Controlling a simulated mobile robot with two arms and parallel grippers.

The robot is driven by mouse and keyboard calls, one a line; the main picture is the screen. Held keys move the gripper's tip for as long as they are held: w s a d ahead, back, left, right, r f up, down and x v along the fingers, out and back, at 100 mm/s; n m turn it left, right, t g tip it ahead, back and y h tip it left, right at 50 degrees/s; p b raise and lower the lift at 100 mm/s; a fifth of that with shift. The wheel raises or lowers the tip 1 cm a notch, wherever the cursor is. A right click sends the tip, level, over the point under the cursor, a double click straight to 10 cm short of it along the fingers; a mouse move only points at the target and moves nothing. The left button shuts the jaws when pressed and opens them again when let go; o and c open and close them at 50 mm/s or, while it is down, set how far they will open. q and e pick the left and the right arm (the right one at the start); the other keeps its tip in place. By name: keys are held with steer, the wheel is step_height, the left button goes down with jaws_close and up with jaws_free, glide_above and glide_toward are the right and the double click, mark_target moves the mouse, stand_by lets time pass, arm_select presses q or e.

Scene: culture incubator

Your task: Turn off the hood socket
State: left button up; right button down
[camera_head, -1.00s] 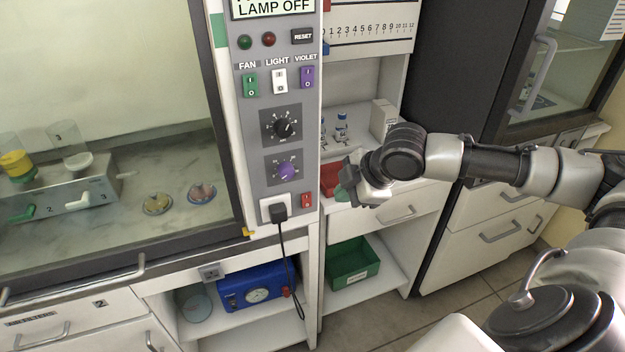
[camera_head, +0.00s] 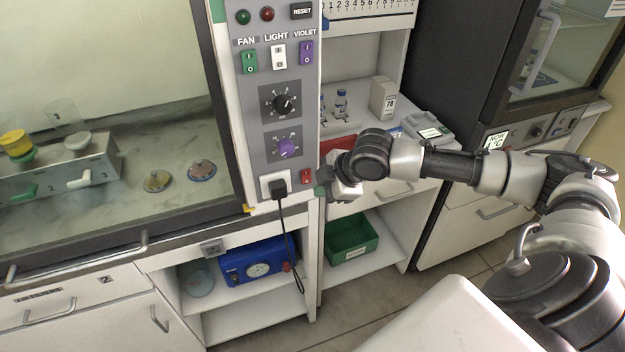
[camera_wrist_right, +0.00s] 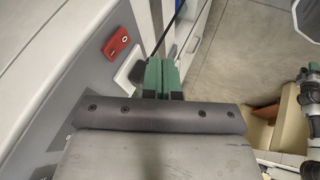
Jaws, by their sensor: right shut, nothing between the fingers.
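The hood socket (camera_head: 269,186) is a white outlet low on the grey control panel, with a black plug (camera_head: 279,187) in it and a black cord hanging down. A small red rocker switch (camera_head: 306,176) sits just right of the socket. In the right wrist view the red switch (camera_wrist_right: 117,42) shows at upper left, with part of the white socket (camera_wrist_right: 131,66) beside the fingers. My right gripper (camera_head: 321,184) is beside the panel's right edge, near the red switch. Its green fingers (camera_wrist_right: 161,76) are closed together and empty. My left gripper is not in view.
Above the socket are two dials, a black one (camera_head: 284,103) and a purple one (camera_head: 286,148), and the fan, light and violet switches. Right of the panel is a shelf unit with bottles (camera_head: 341,103). A green bin (camera_head: 352,240) and a blue device (camera_head: 255,261) stand below.

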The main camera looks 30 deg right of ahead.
mark_target(306, 177)
steer(key=shift+w+d+f+p, duration=0.15)
steer(key=shift+w+f, duration=0.2)
steer(key=shift+w, duration=0.45)
steer(key=shift+w+f+p, duration=0.15)
steer(key=shift+w+f, duration=0.2)
steer(key=shift+w, duration=0.5)
steer(key=shift+w+d+f+p, duration=0.15)
steer(key=shift+w+f, duration=0.2)
steer(key=shift+w, duration=0.45)
steer(key=shift+w+f, duration=0.1)
steer(key=shift+w, duration=0.05)
